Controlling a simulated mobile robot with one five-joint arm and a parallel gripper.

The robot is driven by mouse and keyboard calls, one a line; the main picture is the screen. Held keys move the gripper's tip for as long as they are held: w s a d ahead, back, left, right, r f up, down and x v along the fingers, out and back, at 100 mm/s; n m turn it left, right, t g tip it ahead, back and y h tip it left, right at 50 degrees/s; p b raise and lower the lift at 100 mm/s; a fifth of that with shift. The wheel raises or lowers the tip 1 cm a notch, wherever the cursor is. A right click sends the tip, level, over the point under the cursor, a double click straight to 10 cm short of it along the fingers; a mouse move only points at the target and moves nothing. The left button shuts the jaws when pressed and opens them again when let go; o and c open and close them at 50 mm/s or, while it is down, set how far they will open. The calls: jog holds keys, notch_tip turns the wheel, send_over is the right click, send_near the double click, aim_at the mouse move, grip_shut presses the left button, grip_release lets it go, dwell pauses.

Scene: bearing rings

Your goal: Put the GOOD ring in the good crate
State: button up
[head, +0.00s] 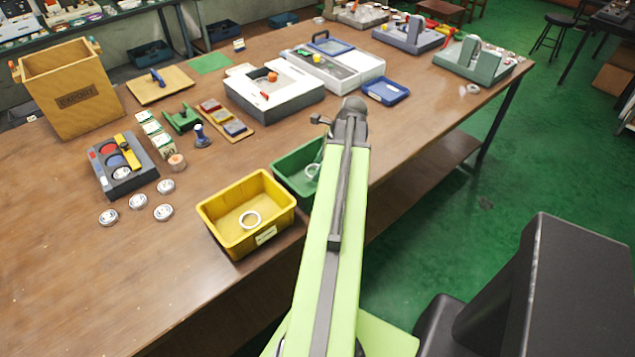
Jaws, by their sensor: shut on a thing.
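A green crate (289,178) stands at the table's front edge, partly hidden behind my arm. A pale ring (312,170) shows at its right side, partly covered by my arm; I cannot tell whether it rests there or is held. A yellow crate (217,219) with a small white label stands beside it on the left. A white ring (249,219) lies flat on its floor. I cannot read the label or tell which ring is good. My gripper is hidden behind my own arm, which reaches over the right side of the green crate.
White discs (138,201) lie on the wooden table (60,262) left of the yellow crate. A grey tray (105,182), a blue stamp (201,136) and a white machine (290,105) stand farther back. The table's front left is clear.

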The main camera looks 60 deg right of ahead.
jog(key=shift+f+b, duration=2)
jog(key=o, duration=1.5)
jog(key=shift+r, duration=0.1)
jog(key=shift+c, duration=0.2)
jog(key=shift+r, duration=0.1)
jog(key=shift+r+p, duration=0.3)
jog(key=shift+p, duration=0.2)
jog(key=p+v, duration=1)
jog(key=v, duration=0.1)
jog(key=shift+r+p, duration=0.25)
jog(key=shift+p, duration=0.05)
jog(key=shift+s, duration=0.15)
